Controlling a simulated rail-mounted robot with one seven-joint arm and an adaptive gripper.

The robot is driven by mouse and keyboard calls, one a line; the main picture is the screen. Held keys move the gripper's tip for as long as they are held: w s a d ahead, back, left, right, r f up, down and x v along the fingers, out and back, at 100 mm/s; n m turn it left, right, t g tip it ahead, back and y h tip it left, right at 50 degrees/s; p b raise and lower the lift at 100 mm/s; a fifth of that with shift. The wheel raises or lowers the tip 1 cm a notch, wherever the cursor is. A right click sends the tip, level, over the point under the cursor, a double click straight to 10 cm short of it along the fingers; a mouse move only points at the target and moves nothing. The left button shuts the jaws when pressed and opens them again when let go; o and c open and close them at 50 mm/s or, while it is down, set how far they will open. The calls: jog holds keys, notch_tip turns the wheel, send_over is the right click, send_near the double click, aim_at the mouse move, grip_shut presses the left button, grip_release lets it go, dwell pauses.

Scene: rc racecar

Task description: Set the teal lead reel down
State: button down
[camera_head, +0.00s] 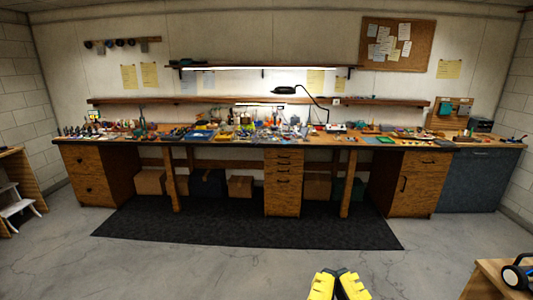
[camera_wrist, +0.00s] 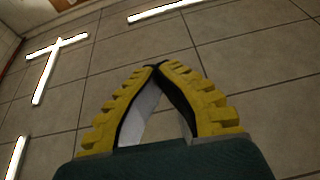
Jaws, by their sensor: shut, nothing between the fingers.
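My gripper (camera_head: 338,272) shows at the bottom of the head view, over the open floor and well apart from the workbench. In the wrist view my gripper (camera_wrist: 158,66) has its yellow ribbed fingers meeting at the tips, with nothing between them. I cannot make out the teal lead reel for certain. A small teal object (camera_head: 445,109) shows in a wooden rack at the right end of the bench, but it is too small to identify.
A long workbench (camera_head: 455,143) crowded with small items runs along the back wall. A black mat (camera_head: 240,228) lies before it. A wooden surface with a wheeled object (camera_head: 517,272) stands at the lower right. The wrist view shows a tiled surface with bright light strips (camera_wrist: 57,47).

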notch_tip(320, 180, up, 10)
jog(key=p, duration=0.7)
jog(key=shift+r+p, duration=0.2)
jog(key=shift+p, duration=0.1)
jog(key=c, duration=1.8)
grip_release()
jog(key=shift+r, duration=0.2)
jog(key=o, duration=0.6)
jog(key=shift+f, duration=0.2)
jog(key=o, duration=1.2)
